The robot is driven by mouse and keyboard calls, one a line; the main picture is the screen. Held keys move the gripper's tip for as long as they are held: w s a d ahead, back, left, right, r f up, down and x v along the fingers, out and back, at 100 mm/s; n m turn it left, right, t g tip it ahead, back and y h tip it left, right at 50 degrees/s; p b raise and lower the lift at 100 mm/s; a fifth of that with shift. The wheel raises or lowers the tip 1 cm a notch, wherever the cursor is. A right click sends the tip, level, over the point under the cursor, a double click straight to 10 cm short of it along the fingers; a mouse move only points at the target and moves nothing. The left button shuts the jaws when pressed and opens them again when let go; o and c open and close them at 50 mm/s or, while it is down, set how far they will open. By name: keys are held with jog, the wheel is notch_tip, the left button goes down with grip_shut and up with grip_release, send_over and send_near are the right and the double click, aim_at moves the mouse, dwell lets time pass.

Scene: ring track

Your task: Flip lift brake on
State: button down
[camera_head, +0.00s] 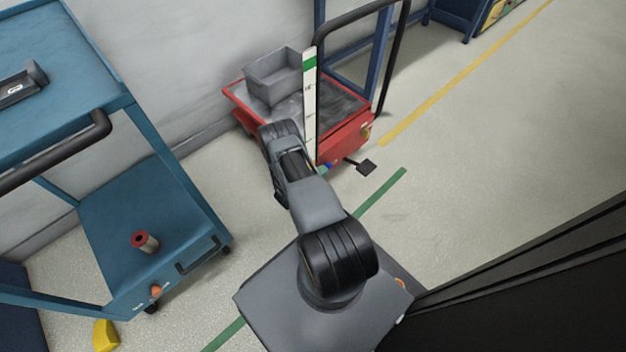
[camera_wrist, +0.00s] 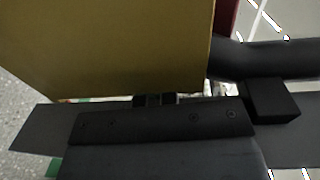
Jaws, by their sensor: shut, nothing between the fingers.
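The red lift (camera_head: 345,138) stands at the top middle of the head view, with a grey deck and a black push handle. A black pedal (camera_head: 367,166) on a short arm sticks out low at its front right corner. I cannot tell whether it is the brake or how it is set. My arm reaches to the lift's front, left of the pedal; it hides my gripper there. In the wrist view my gripper (camera_wrist: 155,100) is shut and empty, close to a large olive-yellow surface (camera_wrist: 110,45). I cannot tell if they touch. A dark bar (camera_wrist: 265,60) lies at right.
A grey bin (camera_head: 274,78) sits on the lift's deck. A white scale post (camera_head: 309,100) rises before it. A blue cart (camera_head: 130,220) with a red-topped spool (camera_head: 145,241) stands left. A yellow object (camera_head: 106,335) lies at lower left. Floor right of the lift is clear.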

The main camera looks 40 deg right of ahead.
jog(key=a+p, duration=0.2)
jog(key=a, duration=1.2)
jog(key=shift+r, duration=0.25)
